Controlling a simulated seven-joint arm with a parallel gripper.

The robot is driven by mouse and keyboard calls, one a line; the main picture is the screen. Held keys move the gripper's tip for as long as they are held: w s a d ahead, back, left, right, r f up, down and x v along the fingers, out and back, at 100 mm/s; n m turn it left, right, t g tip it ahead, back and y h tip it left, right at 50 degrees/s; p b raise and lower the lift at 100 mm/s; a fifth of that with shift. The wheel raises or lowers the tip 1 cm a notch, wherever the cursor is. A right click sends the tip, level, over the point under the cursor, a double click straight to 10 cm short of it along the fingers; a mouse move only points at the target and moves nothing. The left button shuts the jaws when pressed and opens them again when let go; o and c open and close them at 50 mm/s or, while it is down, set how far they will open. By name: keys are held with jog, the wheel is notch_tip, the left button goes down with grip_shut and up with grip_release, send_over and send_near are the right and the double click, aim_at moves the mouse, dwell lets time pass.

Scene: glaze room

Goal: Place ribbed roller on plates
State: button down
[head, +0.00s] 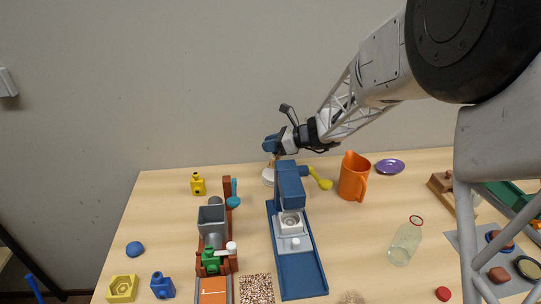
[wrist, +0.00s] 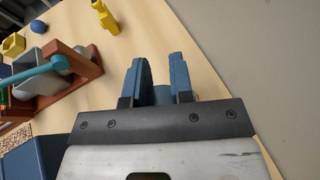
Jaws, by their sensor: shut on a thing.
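My gripper (head: 271,145) is at the back of the table, above a small white round thing (head: 268,176). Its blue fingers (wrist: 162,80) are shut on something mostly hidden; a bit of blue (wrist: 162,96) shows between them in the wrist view. A small tan part (head: 272,159) shows below the fingertips in the head view. I cannot tell if either is the ribbed roller. A purple plate (head: 390,167) lies at the back right. Round dark and brown pieces lie on a grey board (head: 467,243) at the right; I cannot tell if these are the plates.
A blue press (head: 290,188) on a long blue base stands just in front of my gripper. A grey hopper machine (head: 211,218) with a teal handle stands left of it. The table's front left holds small blocks.

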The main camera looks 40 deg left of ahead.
aim_at(277, 157)
jog(key=shift+f, duration=0.2)
jog(key=shift+f, duration=1.85)
jog(key=shift+f, duration=0.4)
jog(key=shift+f, duration=0.4)
jog(key=c, duration=1.1)
grip_release()
jog(key=shift+o, duration=0.5)
jog(key=shift+r, duration=0.1)
jog(key=shift+r, duration=0.15)
